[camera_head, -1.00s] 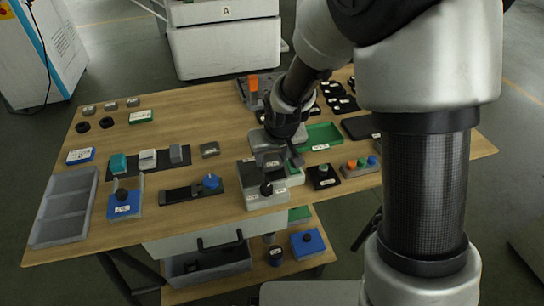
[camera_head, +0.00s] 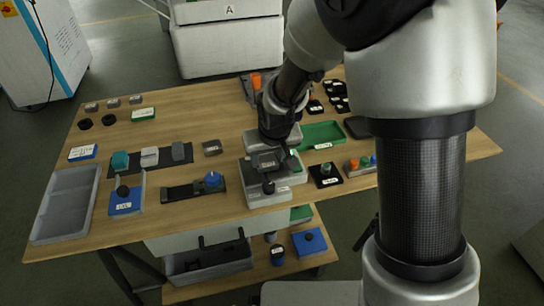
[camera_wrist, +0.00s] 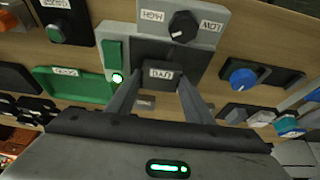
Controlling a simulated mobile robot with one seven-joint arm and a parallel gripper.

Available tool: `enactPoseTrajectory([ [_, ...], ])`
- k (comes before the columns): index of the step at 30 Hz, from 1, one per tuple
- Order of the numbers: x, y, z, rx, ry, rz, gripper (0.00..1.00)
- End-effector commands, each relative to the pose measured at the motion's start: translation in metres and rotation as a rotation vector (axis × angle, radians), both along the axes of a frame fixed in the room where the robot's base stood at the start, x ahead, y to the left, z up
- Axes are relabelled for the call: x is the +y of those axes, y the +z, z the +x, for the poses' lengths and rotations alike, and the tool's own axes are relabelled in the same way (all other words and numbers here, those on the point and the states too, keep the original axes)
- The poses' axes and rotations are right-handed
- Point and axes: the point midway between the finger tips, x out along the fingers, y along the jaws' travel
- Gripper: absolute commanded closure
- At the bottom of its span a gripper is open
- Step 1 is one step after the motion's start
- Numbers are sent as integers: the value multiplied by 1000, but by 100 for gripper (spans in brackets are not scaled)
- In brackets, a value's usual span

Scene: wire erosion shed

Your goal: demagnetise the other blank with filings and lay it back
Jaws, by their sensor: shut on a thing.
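My gripper (camera_wrist: 161,82) is shut on a dark block with a white label (camera_wrist: 161,73); its lettering is unclear. In the head view my gripper (camera_head: 268,158) is over the grey demagnetiser (camera_head: 284,188), behind its black knob. The wrist view shows the demagnetiser (camera_wrist: 143,32) with HIGH and LOW marks, a green panel and a lit green lamp (camera_wrist: 117,78). The block is at its dark recessed area; I cannot tell whether they touch. Small grey blocks stand at the back left (camera_head: 113,103), and another grey block (camera_head: 211,147) lies mid-table. No filings can be made out.
A green tray (camera_head: 322,140) and a black button box (camera_head: 325,175) stand right of the demagnetiser. A slide with a blue knob (camera_head: 213,180), a blue box (camera_head: 125,207) and a grey compartment tray (camera_head: 45,235) are left.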

Motion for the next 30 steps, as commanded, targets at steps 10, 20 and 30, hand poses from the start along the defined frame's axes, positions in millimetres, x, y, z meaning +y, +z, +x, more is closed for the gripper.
enactPoseTrajectory([
  [10,8,1,-2,-3,0,2,91],
  [20,12,1,-3,-3,1,1,91],
  [30,28,1,-8,-2,1,1,91],
])
